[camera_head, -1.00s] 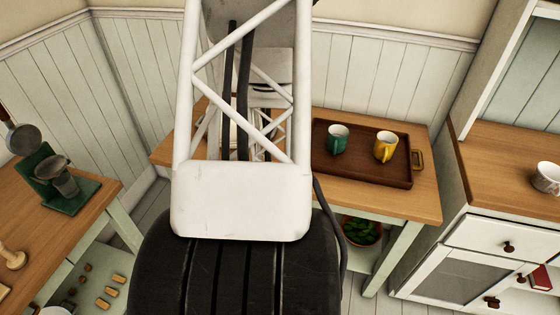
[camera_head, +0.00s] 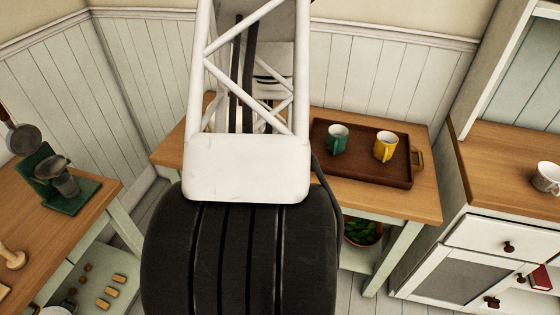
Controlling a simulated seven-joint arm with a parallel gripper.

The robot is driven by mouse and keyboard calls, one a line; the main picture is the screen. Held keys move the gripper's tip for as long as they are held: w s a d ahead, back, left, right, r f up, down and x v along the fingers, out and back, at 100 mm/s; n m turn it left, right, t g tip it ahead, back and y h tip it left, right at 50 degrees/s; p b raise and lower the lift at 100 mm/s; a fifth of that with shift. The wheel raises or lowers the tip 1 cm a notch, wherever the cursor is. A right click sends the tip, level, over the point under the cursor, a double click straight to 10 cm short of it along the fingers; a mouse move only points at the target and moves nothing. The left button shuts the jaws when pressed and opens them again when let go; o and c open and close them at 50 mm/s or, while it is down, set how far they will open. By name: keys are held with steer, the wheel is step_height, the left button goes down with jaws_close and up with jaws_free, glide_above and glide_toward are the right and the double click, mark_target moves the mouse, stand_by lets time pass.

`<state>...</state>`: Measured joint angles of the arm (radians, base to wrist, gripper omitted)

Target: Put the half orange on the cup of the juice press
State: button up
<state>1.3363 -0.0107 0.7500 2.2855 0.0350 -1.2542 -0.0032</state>
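A green stand with a grey metal cup (camera_head: 66,183) is on the wooden counter at the left; it looks like the juice press, though its details are small. I see no half orange in this view. My arm's white lattice link fills the middle of the picture and hides part of the table behind it. My gripper does not show, and whether it holds anything cannot be seen.
A brown tray (camera_head: 335,168) with a green mug (camera_head: 337,141) and a yellow mug (camera_head: 385,148) is on the back table. A white cup (camera_head: 545,178) stands on the right cabinet. A dark pan (camera_head: 23,139) hangs at the left. Bare wood shows around the green stand.

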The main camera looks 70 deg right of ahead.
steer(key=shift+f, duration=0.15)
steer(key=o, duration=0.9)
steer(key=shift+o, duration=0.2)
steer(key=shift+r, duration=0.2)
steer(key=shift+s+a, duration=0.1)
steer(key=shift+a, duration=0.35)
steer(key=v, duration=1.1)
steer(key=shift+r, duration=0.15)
